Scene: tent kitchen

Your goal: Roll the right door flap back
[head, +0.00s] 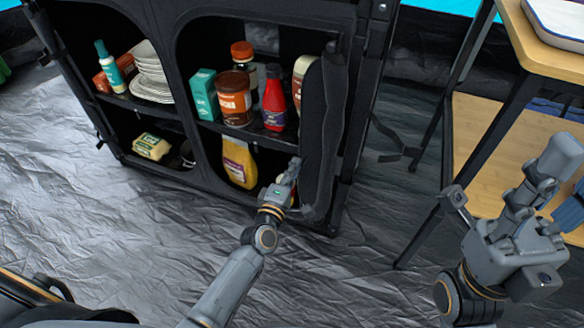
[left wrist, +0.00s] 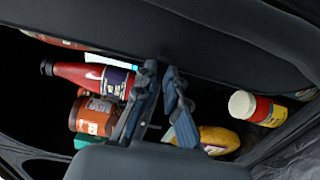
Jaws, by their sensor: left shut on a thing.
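The right door flap (head: 323,140) is a dark fabric panel gathered in a thick vertical bundle along the right side of the cabinet's right opening. It covers the right edge of the opening and part of the bottles behind it. My left gripper (head: 289,176) is at the lower left edge of this flap, shut on its fabric. In the left wrist view the gripper's fingers (left wrist: 160,92) are close together, and dark fabric (left wrist: 200,55) runs across the top; the pinched part is hard to see. My right gripper (head: 530,190) is raised at the right, away from the cabinet; its jaw opening is unclear.
The dark cabinet (head: 185,90) holds a teal box (head: 204,94), a brown jar (head: 234,98), a red bottle (head: 274,98) and a yellow bottle (head: 239,163). White plates (head: 150,75) stand left. A wooden table (head: 555,45) stands right. The crinkled floor in front is clear.

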